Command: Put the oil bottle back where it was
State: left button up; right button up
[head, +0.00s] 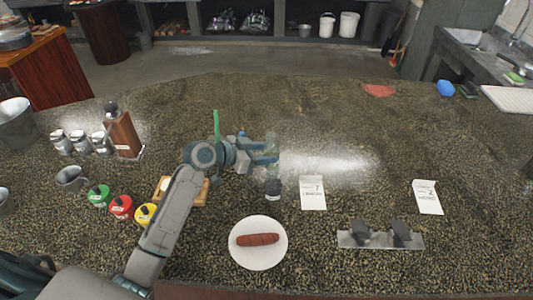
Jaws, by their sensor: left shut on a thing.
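My left gripper (265,154) is over the middle of the counter, its blue fingers shut on a clear, greenish glass bottle, which I take to be the oil bottle (272,170). The bottle has a dark part at its lower end, close to the counter. Whether it touches the counter is hard to tell. The fingers hide part of its middle. My right gripper is not in view.
A white plate (268,262) with a sausage (258,240) lies in front. A brown bottle (122,133), shakers and coloured lids are left. The back middle is clear.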

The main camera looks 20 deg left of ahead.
pick_arm(q)
jog(key=shift+w+d+f, duration=0.1)
jog(key=shift+w+d, duration=0.15)
jog(key=shift+w, duration=0.45)
notch_tip(320, 180, down, 3)
jog(key=shift+r+p, duration=0.1)
jog(key=shift+p, duration=1)
jog(key=shift+f, duration=0.3)
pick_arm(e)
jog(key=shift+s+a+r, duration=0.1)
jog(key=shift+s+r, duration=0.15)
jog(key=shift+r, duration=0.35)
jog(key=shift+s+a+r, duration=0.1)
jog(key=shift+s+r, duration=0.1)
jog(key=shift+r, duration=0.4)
pick_arm(q)
jog(key=shift+f, duration=0.1)
jog(key=shift+f, duration=0.15)
jog(key=o, duration=0.8)
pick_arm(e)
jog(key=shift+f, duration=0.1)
